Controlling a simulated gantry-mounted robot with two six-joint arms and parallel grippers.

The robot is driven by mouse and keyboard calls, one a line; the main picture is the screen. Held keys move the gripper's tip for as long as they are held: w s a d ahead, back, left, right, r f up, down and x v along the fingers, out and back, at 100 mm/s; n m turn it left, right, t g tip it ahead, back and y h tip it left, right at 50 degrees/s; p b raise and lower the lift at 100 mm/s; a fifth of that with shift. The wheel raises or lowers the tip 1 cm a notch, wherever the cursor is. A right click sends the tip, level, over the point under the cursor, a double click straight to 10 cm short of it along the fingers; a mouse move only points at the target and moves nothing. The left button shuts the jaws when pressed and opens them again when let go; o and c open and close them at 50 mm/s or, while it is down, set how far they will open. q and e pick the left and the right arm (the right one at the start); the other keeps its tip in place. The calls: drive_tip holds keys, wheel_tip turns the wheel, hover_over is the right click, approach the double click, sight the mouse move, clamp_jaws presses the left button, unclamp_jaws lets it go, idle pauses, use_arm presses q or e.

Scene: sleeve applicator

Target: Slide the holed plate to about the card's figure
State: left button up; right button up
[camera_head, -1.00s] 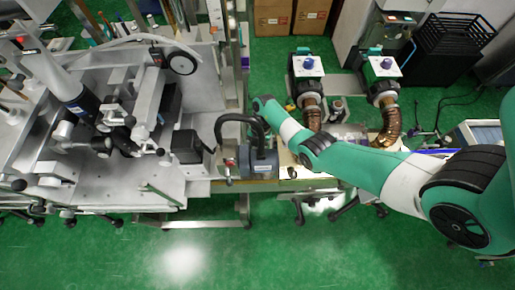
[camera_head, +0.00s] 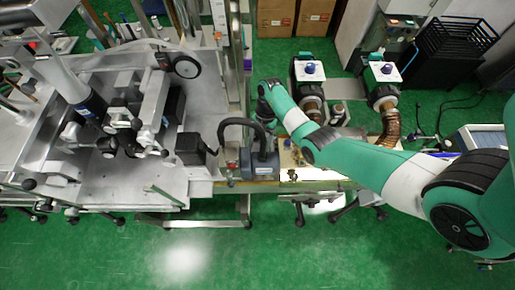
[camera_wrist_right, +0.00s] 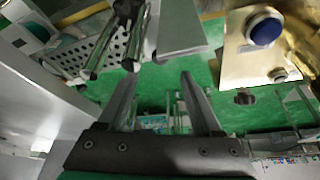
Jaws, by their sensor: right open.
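In the right wrist view a pale plate with rows of dark holes (camera_wrist_right: 117,50) lies at the upper left, partly covered by two shiny metal rods (camera_wrist_right: 137,40). My right gripper (camera_wrist_right: 159,78) is open, with nothing between its fingers. Its fingertips appear just below the rods and the plate; whether they touch anything I cannot tell. In the head view my right arm reaches in from the right to the bench, and its fingers are hidden there. I cannot make out a card or its figure. My left gripper is not seen.
A flat grey block (camera_wrist_right: 181,28) is beside the rods. A cream panel with a blue knob (camera_wrist_right: 264,31) is to the right. In the head view a large grey machine (camera_head: 150,185) fills the left, and a dark motor with a curved hose (camera_head: 259,166) stands near my right wrist.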

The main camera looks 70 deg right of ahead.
drive_tip(key=v, duration=0.5)
idle(0.4)
